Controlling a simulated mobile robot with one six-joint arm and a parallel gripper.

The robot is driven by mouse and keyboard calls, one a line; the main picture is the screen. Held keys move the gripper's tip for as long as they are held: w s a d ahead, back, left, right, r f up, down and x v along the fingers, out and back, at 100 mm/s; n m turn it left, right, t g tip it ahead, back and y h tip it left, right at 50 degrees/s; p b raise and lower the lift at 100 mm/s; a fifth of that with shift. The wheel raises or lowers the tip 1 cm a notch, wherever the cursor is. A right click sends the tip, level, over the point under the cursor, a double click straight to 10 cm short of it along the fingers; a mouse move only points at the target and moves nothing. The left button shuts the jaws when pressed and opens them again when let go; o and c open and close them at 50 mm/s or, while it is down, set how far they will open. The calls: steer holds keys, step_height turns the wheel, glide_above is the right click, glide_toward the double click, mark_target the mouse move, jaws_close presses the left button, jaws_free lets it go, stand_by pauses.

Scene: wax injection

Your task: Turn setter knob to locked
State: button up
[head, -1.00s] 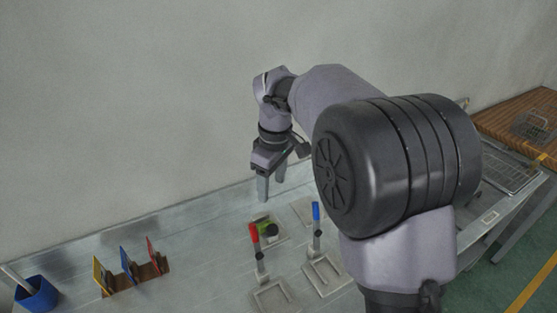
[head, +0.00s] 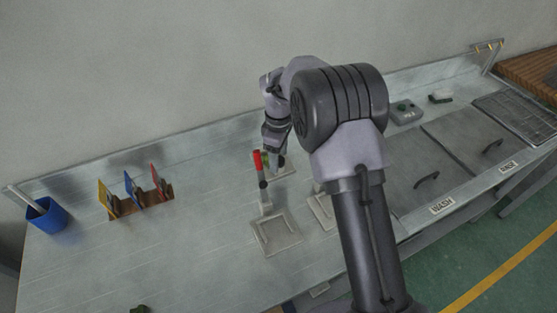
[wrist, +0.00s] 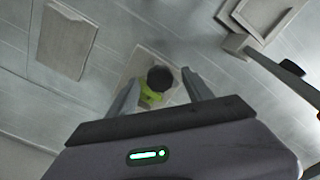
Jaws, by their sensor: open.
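The setter knob (wrist: 160,77) is a dark round cap with a yellow-green part (wrist: 150,95) beside it. It sits on a pale plate (wrist: 146,62) in the wrist view. My gripper (wrist: 161,75) is open, with one finger to each side of the knob in that view. Whether the fingers touch it I cannot tell. In the head view my gripper (head: 274,160) is low over the same plate (head: 285,169), and my arm and gripper hide most of the knob.
A red-handled lever clamp (head: 258,163) stands close in front of my gripper. A second clamp base (head: 322,212) is partly behind my arm. A rack with coloured plates (head: 140,200) and a blue cup (head: 46,212) are at left. A flat plate (wrist: 66,40) lies near the knob.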

steer(key=shift+f, duration=0.1)
jaws_close()
steer(key=shift+m, duration=0.3)
steer(key=m+p, duration=0.1)
steer(key=m, duration=0.3)
steer(key=shift+p, duration=0.35)
steer(key=m, duration=0.9)
steer(key=shift+m, duration=2.2)
